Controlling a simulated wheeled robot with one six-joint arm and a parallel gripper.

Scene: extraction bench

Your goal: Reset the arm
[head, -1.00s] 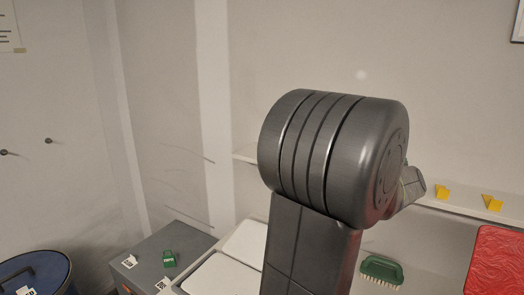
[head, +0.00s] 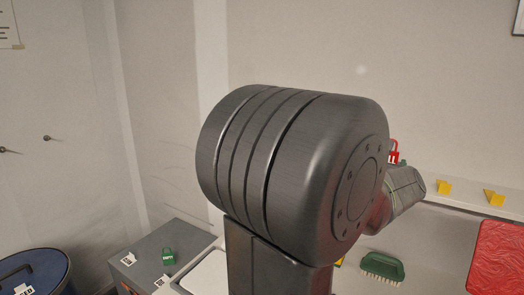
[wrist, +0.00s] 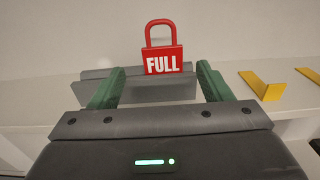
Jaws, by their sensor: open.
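My gripper (wrist: 160,80) shows in the wrist view with its two green fingers spread apart, open. A red padlock-shaped tag marked FULL (wrist: 163,60) stands upright at a grey bracket (wrist: 150,90) on the shelf, seen between and beyond the fingers. The fingers do not touch the red tag. In the head view my arm (head: 290,170) fills the middle and hides the fingers. A bit of the red tag (head: 394,157) shows just past the arm's right side.
Yellow brackets (head: 444,187) sit on the wall shelf (head: 460,200). Below are a green brush (head: 382,267) and a red mat (head: 500,262). At left are a grey box (head: 160,250) with a green tag (head: 169,257) and a blue drum (head: 40,270).

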